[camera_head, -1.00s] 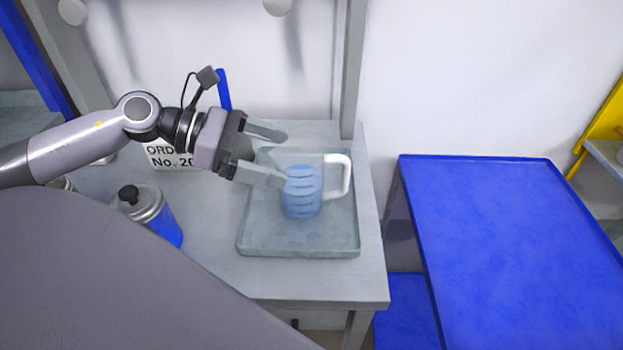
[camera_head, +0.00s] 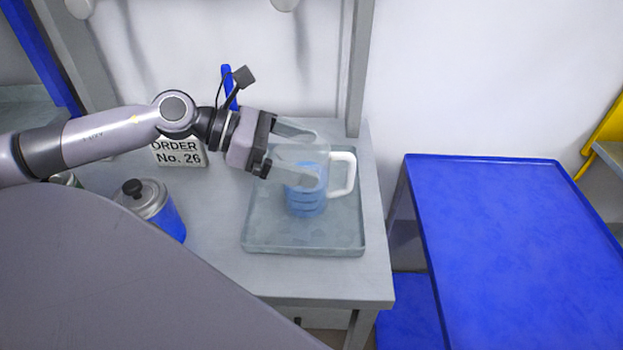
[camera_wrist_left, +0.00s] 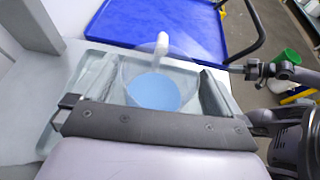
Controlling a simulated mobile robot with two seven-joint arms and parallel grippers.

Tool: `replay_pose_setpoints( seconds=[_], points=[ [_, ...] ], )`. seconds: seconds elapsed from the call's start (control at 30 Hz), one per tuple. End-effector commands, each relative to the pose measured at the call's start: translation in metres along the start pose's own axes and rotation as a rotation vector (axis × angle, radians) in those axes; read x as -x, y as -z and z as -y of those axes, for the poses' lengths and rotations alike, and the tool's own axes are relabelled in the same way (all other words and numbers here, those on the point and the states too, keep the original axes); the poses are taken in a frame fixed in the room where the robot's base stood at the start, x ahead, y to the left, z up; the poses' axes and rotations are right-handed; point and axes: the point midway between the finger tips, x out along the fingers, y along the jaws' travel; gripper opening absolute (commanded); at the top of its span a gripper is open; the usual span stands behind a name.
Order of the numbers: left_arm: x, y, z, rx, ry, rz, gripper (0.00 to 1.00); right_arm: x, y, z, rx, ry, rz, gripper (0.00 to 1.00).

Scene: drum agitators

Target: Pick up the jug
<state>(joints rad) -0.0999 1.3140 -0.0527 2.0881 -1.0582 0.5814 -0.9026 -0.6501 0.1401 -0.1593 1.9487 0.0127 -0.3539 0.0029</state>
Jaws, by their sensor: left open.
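The jug (camera_head: 307,203) is clear with blue liquid and a white handle on its right side. It stands upright on a grey tray (camera_head: 257,238) on the grey table. My left gripper (camera_head: 314,157) is open, with its two fingers reaching over the jug's body from the left. In the left wrist view the jug (camera_wrist_left: 155,92) lies between the spread fingers, its white handle pointing away. The near finger hides part of the jug in the head view.
A blue canister with a grey lid (camera_head: 150,203) stands left of the tray. An "ORDER No. 26" sign (camera_head: 180,153) stands behind it. A blue-topped table (camera_head: 510,240) is to the right, across a gap. A grey post (camera_head: 358,70) rises behind the tray.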

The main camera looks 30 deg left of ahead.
Motion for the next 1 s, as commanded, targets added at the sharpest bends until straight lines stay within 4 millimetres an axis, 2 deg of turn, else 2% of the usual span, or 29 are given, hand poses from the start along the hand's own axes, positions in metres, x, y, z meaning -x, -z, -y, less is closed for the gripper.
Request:
replay_pose_setpoints(
  seconds=[0.33,0.67,0.7,0.77,0.93,1.0],
  points=[
    [-0.018,-0.001,0.000,0.001,-0.001,0.003,1.00,0.004,0.006,0.000,-0.001,0.000,-0.001,0.00],
    [-0.021,0.000,0.000,0.000,-0.001,0.000,1.00,0.004,0.007,0.000,-0.001,0.000,-0.001,0.00],
    [-0.021,0.000,0.000,0.000,-0.001,0.000,0.94,0.004,0.007,0.000,-0.001,0.000,-0.001,0.00],
    [-0.021,0.000,0.000,0.000,-0.001,0.000,0.74,0.004,0.007,0.000,-0.001,0.000,-0.001,0.00],
    [-0.021,0.000,0.000,0.000,-0.001,0.000,0.19,0.004,0.007,0.000,-0.001,0.000,-0.002,0.00],
    [-0.021,-0.001,0.000,-0.001,-0.002,0.003,0.18,0.004,0.007,0.000,-0.001,0.000,-0.002,0.00]
  ],
)
